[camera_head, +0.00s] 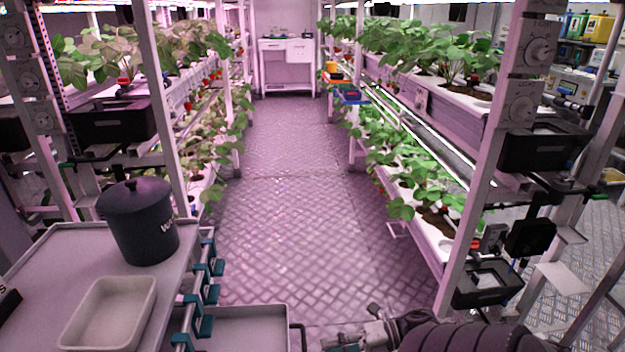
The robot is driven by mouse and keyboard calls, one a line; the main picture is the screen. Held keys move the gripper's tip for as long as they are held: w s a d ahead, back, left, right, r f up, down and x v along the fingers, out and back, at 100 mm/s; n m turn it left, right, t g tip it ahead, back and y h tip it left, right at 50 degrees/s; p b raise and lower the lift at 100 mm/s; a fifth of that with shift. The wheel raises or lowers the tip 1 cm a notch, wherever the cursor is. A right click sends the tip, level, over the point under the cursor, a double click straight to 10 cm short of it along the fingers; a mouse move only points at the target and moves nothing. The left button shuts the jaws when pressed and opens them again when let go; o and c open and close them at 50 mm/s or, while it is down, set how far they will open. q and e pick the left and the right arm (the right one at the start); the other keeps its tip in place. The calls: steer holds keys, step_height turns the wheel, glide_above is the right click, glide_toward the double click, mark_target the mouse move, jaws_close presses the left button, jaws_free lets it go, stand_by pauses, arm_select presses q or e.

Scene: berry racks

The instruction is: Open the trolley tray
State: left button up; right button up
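A grey trolley (60,262) stands at the lower left. Teal clips (206,272) line its right side. Beyond that side, a lower grey tray (240,318) shows at the bottom edge, with a dark bar-like handle (302,334) at its right end; its front part is cut off. My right arm comes in along the bottom right, and its gripper (350,340) is low in the picture, a little right of the handle and seemingly apart from it. Its fingers are partly cut off. My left gripper is out of view.
A dark lidded pot (143,222) and an empty cream tray (108,315) stand on the trolley top. Plant racks (470,95) line both sides. The metal-plate aisle floor (290,215) is clear up to a white table (287,45) at the far end.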

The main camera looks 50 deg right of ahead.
steer(key=v, duration=0.5)
stand_by(0.5)
